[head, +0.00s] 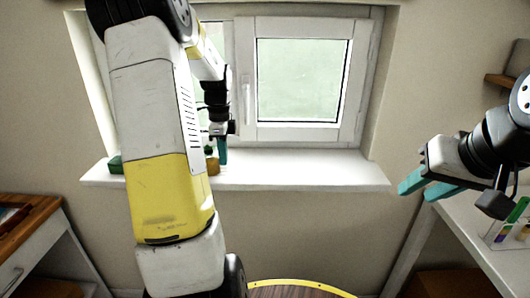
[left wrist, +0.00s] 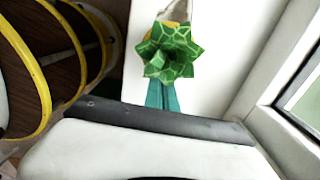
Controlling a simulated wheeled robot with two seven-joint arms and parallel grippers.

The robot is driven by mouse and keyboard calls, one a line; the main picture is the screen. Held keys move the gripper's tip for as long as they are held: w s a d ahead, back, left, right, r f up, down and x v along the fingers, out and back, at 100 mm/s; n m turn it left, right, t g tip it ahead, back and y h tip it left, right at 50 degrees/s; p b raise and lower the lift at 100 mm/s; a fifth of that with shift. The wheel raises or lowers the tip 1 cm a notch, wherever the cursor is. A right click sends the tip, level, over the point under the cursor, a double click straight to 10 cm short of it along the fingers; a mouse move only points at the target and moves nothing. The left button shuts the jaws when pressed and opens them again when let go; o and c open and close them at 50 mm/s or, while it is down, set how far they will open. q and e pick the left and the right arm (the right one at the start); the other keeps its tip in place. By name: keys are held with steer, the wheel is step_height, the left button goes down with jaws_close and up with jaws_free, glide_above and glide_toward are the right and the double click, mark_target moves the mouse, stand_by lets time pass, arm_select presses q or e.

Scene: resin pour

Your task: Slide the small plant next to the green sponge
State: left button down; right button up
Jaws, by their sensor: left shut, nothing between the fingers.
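The small plant (head: 212,167) stands on the white windowsill in an orange-brown pot, partly hidden behind my left arm. In the left wrist view the plant (left wrist: 171,50) shows green pointed leaves with pale lines. The green sponge (head: 116,165) lies at the left end of the sill, partly covered by my arm. My left gripper (head: 222,158) is shut and empty, with its teal fingers just right of the plant. In the left wrist view those fingers reach toward the leaves; I cannot tell if they touch. My right gripper (head: 418,190) is open and empty, away from the sill.
The white windowsill (head: 300,170) is clear to the right of the plant. The closed window (head: 300,80) rises behind it. A wooden-topped cabinet (head: 35,220) stands at the left and a white table (head: 460,230) at the right.

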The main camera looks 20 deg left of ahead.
arm_select(q)
steer(key=s+a, duration=0.1)
steer(key=a, duration=0.4)
steer(key=s+a, duration=0.2)
steer(key=a, duration=0.3)
steer(key=s+a, duration=0.1)
steer(key=a, duration=0.5)
steer(key=shift+s+a, duration=0.1)
steer(key=shift+s, duration=0.25)
